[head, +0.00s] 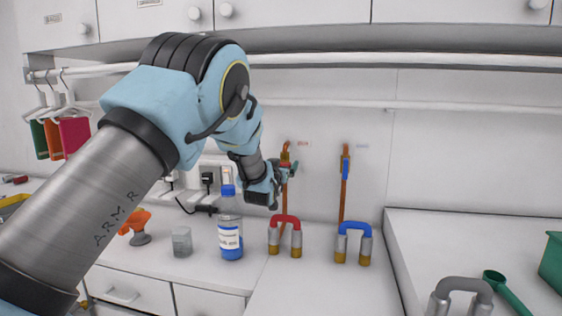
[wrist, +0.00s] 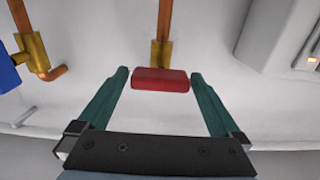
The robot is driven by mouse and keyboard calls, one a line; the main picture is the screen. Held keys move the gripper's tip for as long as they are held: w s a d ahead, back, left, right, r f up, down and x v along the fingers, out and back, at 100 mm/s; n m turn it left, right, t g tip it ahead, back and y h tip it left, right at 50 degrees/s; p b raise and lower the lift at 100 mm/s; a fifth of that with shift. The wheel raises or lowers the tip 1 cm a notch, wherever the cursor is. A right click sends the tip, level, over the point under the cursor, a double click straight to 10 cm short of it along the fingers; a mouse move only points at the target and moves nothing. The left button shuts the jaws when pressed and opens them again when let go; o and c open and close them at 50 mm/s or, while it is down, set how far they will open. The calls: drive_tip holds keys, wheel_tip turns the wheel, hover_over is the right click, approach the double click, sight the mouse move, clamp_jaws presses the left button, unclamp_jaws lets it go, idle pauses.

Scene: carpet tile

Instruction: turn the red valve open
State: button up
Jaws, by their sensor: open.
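The red valve handle (wrist: 160,80) shows in the wrist view as a short red bar lying across the line of its copper pipe (wrist: 164,20), in front of a brass body (wrist: 160,52). My gripper (wrist: 159,77) is open, with one green finger at each end of the bar and a small gap on both sides.
A blue valve (head: 345,168) is on the copper pipe to the right; its handle lies along the pipe. Red (head: 285,222) and blue (head: 353,230) U-shaped handles stand on the counter below. A blue-capped bottle (head: 230,228) stands left, near plugs and cables (head: 207,180).

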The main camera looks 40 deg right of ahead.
drive_tip(key=c, duration=1.2)
